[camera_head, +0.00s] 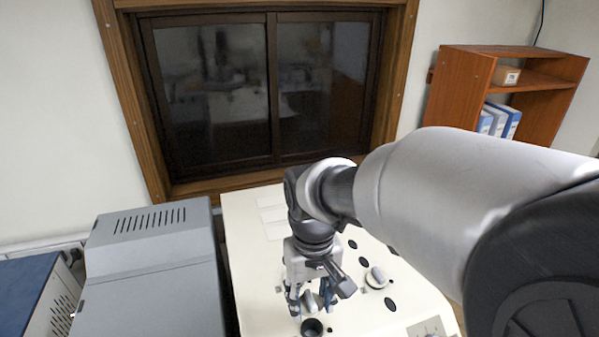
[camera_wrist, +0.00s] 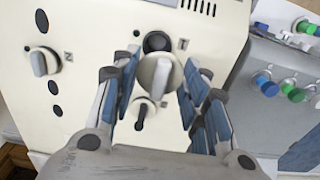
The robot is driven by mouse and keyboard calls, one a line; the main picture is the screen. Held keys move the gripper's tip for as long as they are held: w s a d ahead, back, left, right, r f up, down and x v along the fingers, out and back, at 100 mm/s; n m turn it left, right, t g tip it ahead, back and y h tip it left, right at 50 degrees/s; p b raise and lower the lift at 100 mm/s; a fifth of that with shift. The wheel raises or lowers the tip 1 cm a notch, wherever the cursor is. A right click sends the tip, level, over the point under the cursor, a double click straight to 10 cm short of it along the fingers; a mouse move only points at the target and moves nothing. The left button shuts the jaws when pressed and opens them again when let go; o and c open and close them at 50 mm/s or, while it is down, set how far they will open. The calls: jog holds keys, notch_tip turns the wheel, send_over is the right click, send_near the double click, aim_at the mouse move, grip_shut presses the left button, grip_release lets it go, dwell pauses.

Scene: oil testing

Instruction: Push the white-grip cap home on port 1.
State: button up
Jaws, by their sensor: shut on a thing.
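The white-grip cap (camera_wrist: 155,75) is between the blue-padded fingers of my gripper (camera_wrist: 160,82) in the wrist view. My gripper (camera_head: 311,298) is shut on it, low over the cream machine top in the head view. The cap's pale grip (camera_head: 310,301) shows between the fingers there. A round black opening (camera_wrist: 157,42) lies beside the cap, by the printed label 1 (camera_wrist: 182,44); it also shows in the head view (camera_head: 312,327). I cannot tell whether the cap touches the panel or how it sits on port 1, as its underside is hidden.
A second white-grip cap (camera_wrist: 42,62) sits by label 2, with several dark ovals near it. A small dark fitting (camera_wrist: 143,108) lies just below the held cap. A grey machine (camera_head: 150,265) stands left. Coloured-knob fittings (camera_wrist: 285,88) are right in the wrist view.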

jog(key=shift+d+f+b, duration=0.3)
jog(key=shift+f+b, duration=0.1)
jog(key=shift+f, duration=0.3)
jog(key=shift+f+b, duration=2.15)
jog(key=shift+f, duration=0.55)
jog(key=shift+f, duration=0.15)
jog(key=o, duration=0.9)
jog(key=shift+c, duration=0.2)
jog(key=o, duration=0.5)
